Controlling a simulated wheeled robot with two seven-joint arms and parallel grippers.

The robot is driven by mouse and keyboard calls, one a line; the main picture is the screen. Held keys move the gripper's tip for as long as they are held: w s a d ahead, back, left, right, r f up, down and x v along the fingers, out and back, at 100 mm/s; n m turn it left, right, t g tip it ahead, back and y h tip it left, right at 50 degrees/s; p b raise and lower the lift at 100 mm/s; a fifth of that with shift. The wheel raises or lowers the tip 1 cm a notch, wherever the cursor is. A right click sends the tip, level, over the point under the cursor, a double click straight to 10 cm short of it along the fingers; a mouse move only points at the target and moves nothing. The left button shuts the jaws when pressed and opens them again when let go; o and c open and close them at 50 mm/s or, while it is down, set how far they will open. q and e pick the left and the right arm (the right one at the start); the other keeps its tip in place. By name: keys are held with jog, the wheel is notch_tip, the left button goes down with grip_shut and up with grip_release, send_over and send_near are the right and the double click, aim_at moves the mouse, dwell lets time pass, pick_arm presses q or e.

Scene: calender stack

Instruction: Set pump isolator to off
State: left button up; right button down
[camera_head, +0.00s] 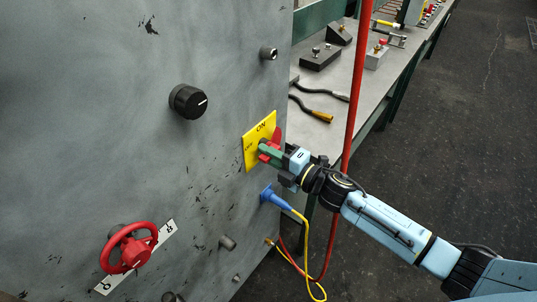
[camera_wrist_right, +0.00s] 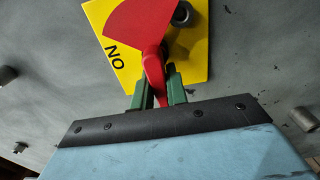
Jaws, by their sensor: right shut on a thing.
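The pump isolator is a red rotary handle (camera_head: 277,136) on a yellow plate (camera_head: 250,150) fixed to the grey panel. The fingers hide part of the handle in the head view. My left gripper is not in view.
A black knob (camera_head: 187,101) sits up and left on the panel, and a red handwheel (camera_head: 131,247) low left. A blue plug (camera_head: 273,197) with a yellow cable hangs just below the plate. A bench (camera_head: 335,105) holds tools behind.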

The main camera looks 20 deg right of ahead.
dwell(0.4)
jog(key=c, duration=1.4)
grip_release()
jog(key=shift+s, duration=0.1)
jog(key=shift+b+v, duration=0.75)
jog(key=shift+v, duration=5.9)
jog(key=shift+d, duration=0.1)
